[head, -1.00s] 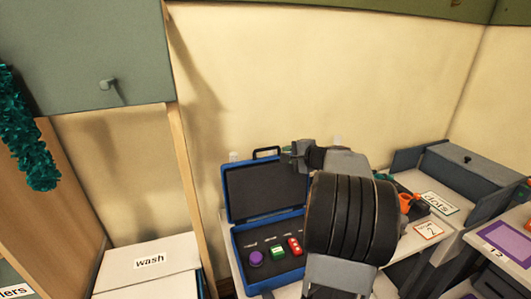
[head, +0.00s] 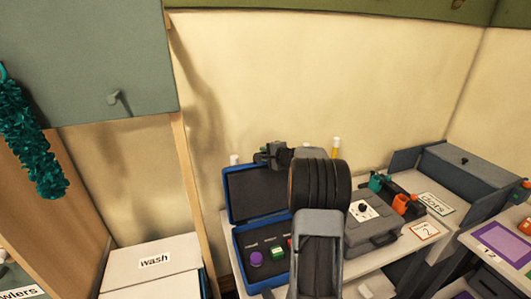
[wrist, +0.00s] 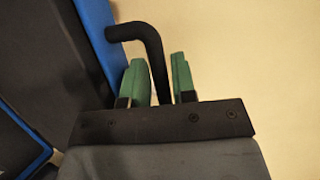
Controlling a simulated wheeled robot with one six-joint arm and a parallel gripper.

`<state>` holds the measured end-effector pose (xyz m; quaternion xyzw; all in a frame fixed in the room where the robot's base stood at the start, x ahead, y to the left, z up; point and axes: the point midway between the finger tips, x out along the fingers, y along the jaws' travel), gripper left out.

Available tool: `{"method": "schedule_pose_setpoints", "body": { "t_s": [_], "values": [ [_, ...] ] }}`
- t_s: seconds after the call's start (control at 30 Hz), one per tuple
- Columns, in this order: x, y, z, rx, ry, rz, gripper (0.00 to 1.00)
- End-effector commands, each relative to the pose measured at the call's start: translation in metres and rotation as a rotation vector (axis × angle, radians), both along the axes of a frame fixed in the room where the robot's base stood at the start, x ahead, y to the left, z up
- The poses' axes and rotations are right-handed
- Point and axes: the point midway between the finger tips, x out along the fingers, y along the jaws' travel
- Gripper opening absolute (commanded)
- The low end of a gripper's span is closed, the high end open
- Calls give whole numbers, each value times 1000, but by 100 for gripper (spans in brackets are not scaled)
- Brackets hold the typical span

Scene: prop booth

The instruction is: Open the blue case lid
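The blue case (head: 238,252) stands on the table, its blue-rimmed lid (head: 255,192) raised upright toward the wall. The dark lining of the lid faces the room. My gripper (head: 264,156) is at the top edge of the lid and covers most of the handle in the head view. In the wrist view the black lid handle (wrist: 150,38) rises from the blue edge and bends down between the green fingers of my gripper (wrist: 160,82). The fingers stand close on either side of it; whether they press on it is unclear.
Inside the case are a purple knob (head: 256,258) and a green button (head: 277,252). A grey case (head: 370,238) stands right of my arm, with teal and orange-handled items behind it. The wall is close behind the lid. White boxes (head: 152,263) stand left.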

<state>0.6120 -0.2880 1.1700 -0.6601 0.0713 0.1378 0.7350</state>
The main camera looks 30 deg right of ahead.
Motion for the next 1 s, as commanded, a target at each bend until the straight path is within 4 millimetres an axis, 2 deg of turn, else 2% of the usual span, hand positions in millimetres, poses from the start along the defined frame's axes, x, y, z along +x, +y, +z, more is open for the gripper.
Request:
{"method": "schedule_pose_setpoints", "body": {
  "t_s": [0.27,0.57,0.87,1.0],
  "values": [
    [1,0,0,0,0,0,25],
    [1,0,0,0,0,0,0],
    [1,0,-1,0,0,0,0],
    [-6,-6,-5,-4,-13,-11,0]
  ]
}}
